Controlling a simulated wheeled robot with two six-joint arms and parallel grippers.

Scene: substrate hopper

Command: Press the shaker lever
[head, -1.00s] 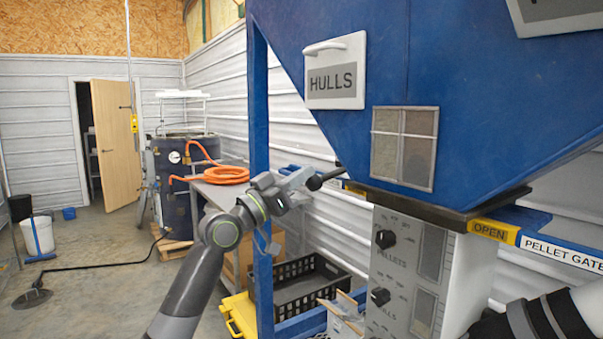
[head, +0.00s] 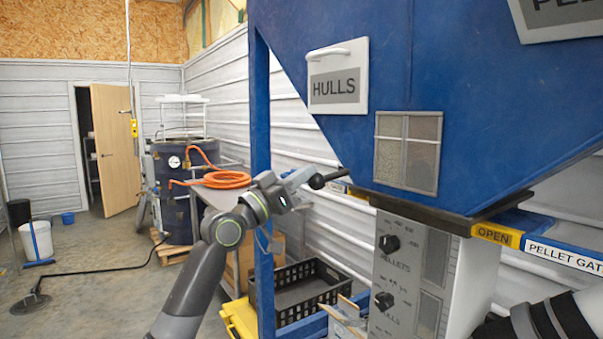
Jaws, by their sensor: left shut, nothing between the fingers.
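The shaker lever shows as a dark rod with a round black knob (head: 317,181) at its left end, sticking out to the left from under the blue hopper (head: 450,100). My left gripper (head: 305,179) is at the left side of the knob. Its fingers are shut with nothing between them. The fingertips are at or very close to the knob; I cannot tell if they touch it. The right gripper is not in view; only part of my right arm shows at the lower right.
A blue post (head: 260,150) stands just behind my left arm. A grey control panel (head: 412,270) with black dials is below the hopper. A yellow OPEN label (head: 493,234) is at its right. A black crate (head: 300,290) stands low behind. The floor at the left is mostly clear.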

